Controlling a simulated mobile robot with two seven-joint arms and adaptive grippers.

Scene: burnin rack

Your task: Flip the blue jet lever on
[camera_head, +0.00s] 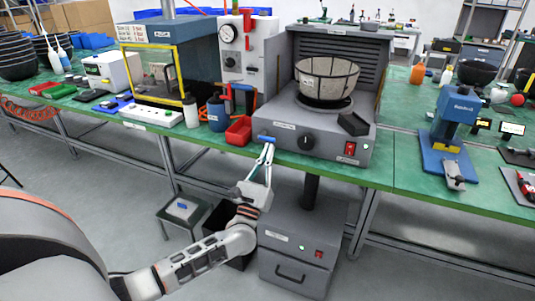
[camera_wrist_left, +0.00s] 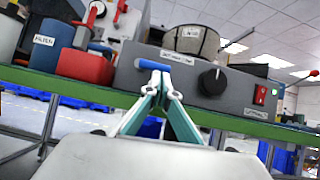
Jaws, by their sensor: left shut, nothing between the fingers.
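The blue jet lever (camera_head: 266,139) is a small blue bar at the left end of the front panel of the grey machine (camera_head: 325,150). It also shows in the left wrist view (camera_wrist_left: 153,65), lying roughly level. My left gripper (camera_head: 268,149) is shut and empty, its fingertips just below the lever. In the left wrist view the fingertips (camera_wrist_left: 160,78) come up right under the lever; I cannot tell whether they touch it. My right gripper is not in view.
A black knob (camera_head: 305,141) and a red switch (camera_head: 350,148) sit to the right on the same panel. A red bin (camera_head: 238,131) stands close to the left. The green table edge (camera_wrist_left: 60,88) runs below the panel. A basket (camera_head: 327,78) rests on the machine.

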